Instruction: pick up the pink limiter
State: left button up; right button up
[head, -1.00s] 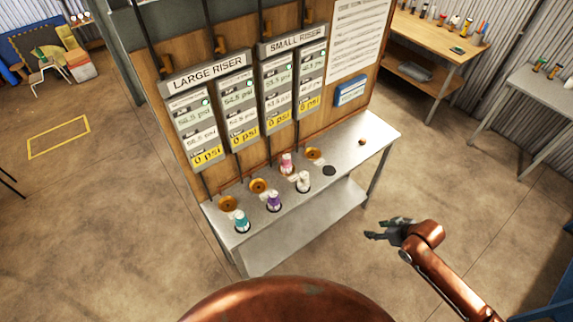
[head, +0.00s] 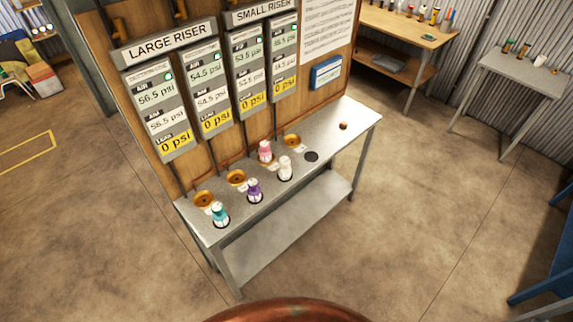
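The pink limiter (head: 265,151) is a small pink and white piece standing upright at the back of the metal bench (head: 335,137), at or in one of the fittings under the small riser panels. A white limiter (head: 285,169) stands just in front and to its right. A purple limiter (head: 254,190) and a teal limiter (head: 220,214) stand in dark-ringed spots along the front, to the left. Neither of my grippers shows in the head view now.
Orange round fittings (head: 236,178) line the bench's back, below the gauge panels (head: 208,98). An empty dark spot (head: 311,157) and a small brown object (head: 343,126) are on the bench's right part. The floor in front is clear. A wooden table (head: 410,28) stands behind right.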

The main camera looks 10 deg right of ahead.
aim_at(265, 153)
jog(key=z, duration=0.2)
jog(key=k, duration=0.3)
jog(key=u, duration=0.8)
jog(key=i, duration=0.85)
jog(key=z, duration=0.55)
